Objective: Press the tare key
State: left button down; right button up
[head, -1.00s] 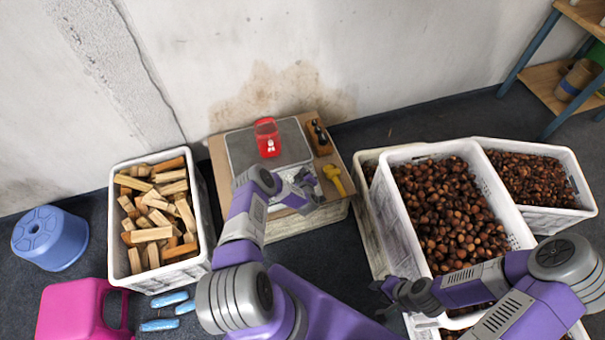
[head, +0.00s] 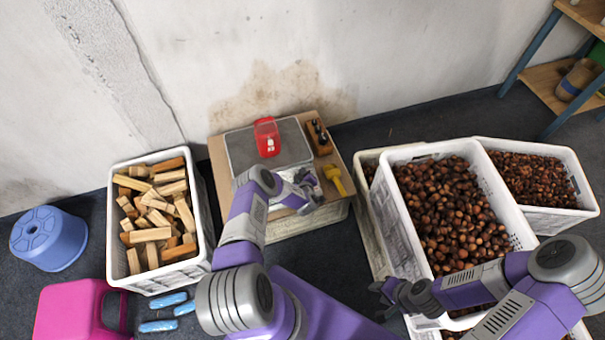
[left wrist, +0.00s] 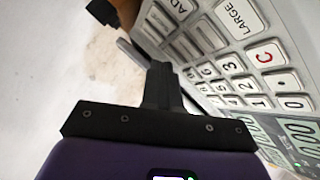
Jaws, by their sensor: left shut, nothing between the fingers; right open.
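The scale (head: 240,152), with a grey platform, stands on a board by the wall, a red bag (head: 267,138) on it. Its keypad (left wrist: 235,60) fills the right of the left wrist view, with digit keys, a red C and keys reading ADD and LARGE. I cannot read a tare label; several grey keys are blurred. My left gripper (left wrist: 160,78) is shut and empty, its tips beside the keypad; contact cannot be told. In the head view the left gripper (head: 306,190) is at the scale's front, covering the keypad.
A yellow tool (head: 338,180) and a wooden block with dark pegs (head: 318,135) lie right of the platform. A crate of wood pieces (head: 201,225) stands left, chestnut crates (head: 403,215) right. A blue stool (head: 48,238) and pink container (head: 68,312) are at far left.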

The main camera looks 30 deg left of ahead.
pick_arm(q)
jog(key=shift+f, duration=0.35)
jog(key=shift+r, duration=0.1)
dwell(0.4)
jog(key=shift+s+d+r+p, duration=0.1)
jog(key=shift+r+p, duration=0.5)
jog(key=shift+r, duration=0.05)
jog(key=r+p, duration=0.3)
jog(key=s+d+r+p, duration=0.1)
jog(key=shift+d+r+p, duration=0.1)
jog(key=shift+r+p, duration=0.3)
jog(key=shift+d, duration=0.1)
dwell(1.4)
